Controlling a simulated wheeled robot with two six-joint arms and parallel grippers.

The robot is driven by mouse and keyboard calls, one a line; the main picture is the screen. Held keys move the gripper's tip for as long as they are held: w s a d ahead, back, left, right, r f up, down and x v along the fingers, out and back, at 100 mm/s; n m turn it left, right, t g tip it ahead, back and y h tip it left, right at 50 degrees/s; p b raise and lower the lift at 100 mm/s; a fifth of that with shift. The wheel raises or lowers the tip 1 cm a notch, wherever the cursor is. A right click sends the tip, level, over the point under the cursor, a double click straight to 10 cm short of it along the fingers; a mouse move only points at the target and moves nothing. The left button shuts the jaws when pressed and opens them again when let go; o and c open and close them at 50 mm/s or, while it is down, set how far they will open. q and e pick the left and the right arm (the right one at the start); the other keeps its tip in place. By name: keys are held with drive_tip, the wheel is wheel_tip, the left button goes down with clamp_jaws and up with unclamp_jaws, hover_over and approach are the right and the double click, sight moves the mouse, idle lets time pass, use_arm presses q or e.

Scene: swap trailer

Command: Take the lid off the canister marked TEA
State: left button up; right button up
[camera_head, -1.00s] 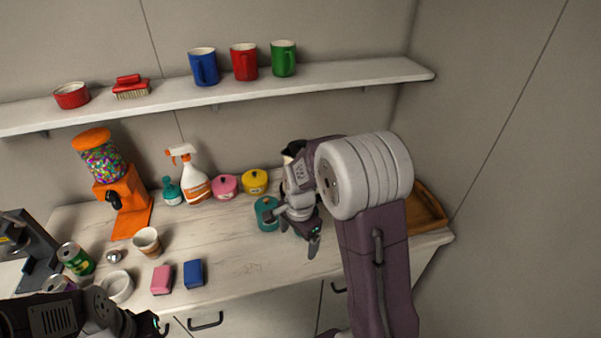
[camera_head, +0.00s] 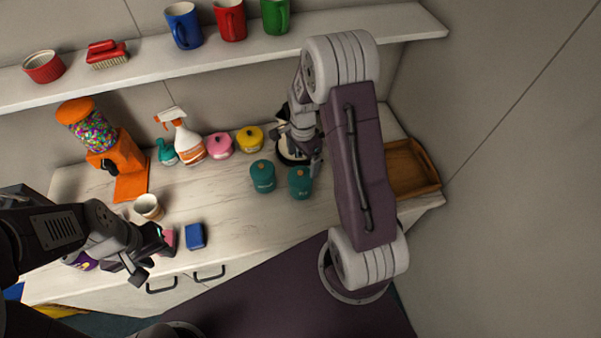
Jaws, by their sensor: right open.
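Two teal canisters with small orange knobs on their lids stand upright on the counter, a left one (camera_head: 262,177) and a right one (camera_head: 300,184). Both lids are on. Their labels are too small to read surely, so I cannot tell which is marked TEA. My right gripper (camera_head: 314,160) is open, just behind and above the right canister, partly hidden by its own wrist. I cannot tell whether it touches the lid. My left gripper (camera_head: 152,256) has its fingers apart near the counter's front edge, by a pink block (camera_head: 168,240), and looks empty.
A pink pot (camera_head: 220,146), a yellow pot (camera_head: 250,139) and a spray bottle (camera_head: 188,145) stand behind to the left. A wooden tray (camera_head: 410,170) lies right. The counter before the canisters is clear.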

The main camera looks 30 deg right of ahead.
sight(301, 173)
drive_tip(key=shift+w+d+f, duration=0.15)
drive_tip(key=shift+w+f, duration=0.1)
drive_tip(key=shift+f, duration=0.25)
drive_tip(key=shift+w+d+f, duration=0.1)
drive_tip(key=shift+w+f, duration=0.1)
drive_tip(key=shift+f, duration=0.3)
drive_tip(key=shift+s+a, duration=0.1)
drive_tip(key=shift+a, duration=0.05)
drive_tip(key=shift+s+a+f+p, duration=0.2)
drive_tip(key=shift+a+f+p, duration=0.05)
drive_tip(key=shift+f+p, duration=0.25)
drive_tip(key=shift+s+a+f+p, duration=0.25)
drive_tip(key=shift+f+p, duration=0.1)
drive_tip(key=shift+p, duration=0.2)
drive_tip(key=f, duration=0.2)
drive_tip(key=shift+w+f, duration=0.2)
drive_tip(key=shift+f, duration=0.15)
drive_tip(key=shift+w+d+f, duration=0.25)
drive_tip(key=shift+w+f, duration=0.05)
drive_tip(key=shift+f, duration=0.05)
drive_tip(key=shift+s+a+r, duration=0.15)
drive_tip(key=shift+s, duration=0.1)
drive_tip(key=c, duration=1.1)
use_arm(q)
wheel_tip(301, 173, up, 3)
drive_tip(key=shift+f, duration=0.1)
use_arm(e)
drive_tip(key=shift+s, duration=0.1)
drive_tip(key=c, duration=0.5)
drive_tip(key=shift+c, duration=0.2)
